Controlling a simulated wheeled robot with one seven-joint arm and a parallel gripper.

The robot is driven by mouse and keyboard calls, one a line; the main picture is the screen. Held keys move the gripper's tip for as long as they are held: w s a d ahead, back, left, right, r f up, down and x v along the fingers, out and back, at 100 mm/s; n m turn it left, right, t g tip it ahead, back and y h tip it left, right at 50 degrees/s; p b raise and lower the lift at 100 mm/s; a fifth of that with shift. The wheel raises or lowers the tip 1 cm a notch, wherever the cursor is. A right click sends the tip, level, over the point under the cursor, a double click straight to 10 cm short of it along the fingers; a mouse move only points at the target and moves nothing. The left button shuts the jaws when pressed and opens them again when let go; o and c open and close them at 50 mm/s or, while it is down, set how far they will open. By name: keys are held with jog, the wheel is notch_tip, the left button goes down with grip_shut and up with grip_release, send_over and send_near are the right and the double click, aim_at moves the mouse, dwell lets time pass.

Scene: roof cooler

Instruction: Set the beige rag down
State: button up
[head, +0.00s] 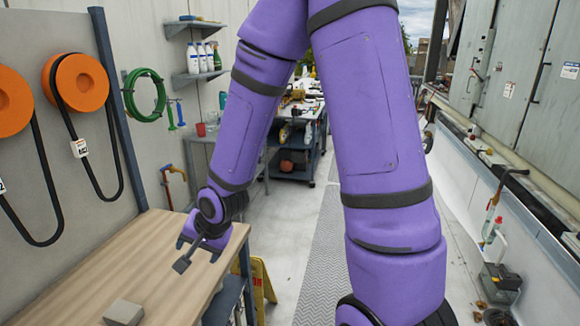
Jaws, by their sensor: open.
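A small beige-grey block-shaped thing (124,312), which looks like the folded beige rag, lies on the wooden tabletop (110,262) near the bottom edge of the head view. My gripper (198,258) is over the right part of the tabletop, farther back and to the right of the rag. Its fingers are apart and nothing shows between them. The gripper and the rag are clearly apart. My arm hides part of the room behind it.
Orange reels (82,82) with black cords hang on the panel behind the table. A yellow floor sign (262,282) stands beside the table's right end. A cluttered workbench (300,110) is at the back. The tabletop around the rag is bare.

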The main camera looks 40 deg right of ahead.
jog(key=s+d+r+n+h, duration=0.1)
jog(key=s+r, duration=0.3)
jog(key=r, duration=0.4)
jog(key=s+d+r+n+h, duration=0.1)
jog(key=s+d+r+n, duration=0.3)
jog(key=r, duration=0.4)
jog(key=shift+s+d+r+h, duration=0.15)
jog(key=shift+s+d+h, duration=0.15)
jog(key=shift+h, duration=0.1)
jog(key=shift+o, duration=0.2)
jog(key=s+d+r+n, duration=0.2)
jog(key=s+r+n, duration=0.2)
jog(key=s+r, duration=0.4)
jog(key=s, duration=0.4)
jog(key=shift+s+d+r, duration=0.2)
jog(key=shift+s+d, duration=0.05)
jog(key=shift+d, duration=0.05)
jog(key=shift+s+r+g, duration=0.1)
jog(key=shift+s+g, duration=0.15)
jog(key=shift+g, duration=0.05)
jog(key=shift+c, duration=0.4)
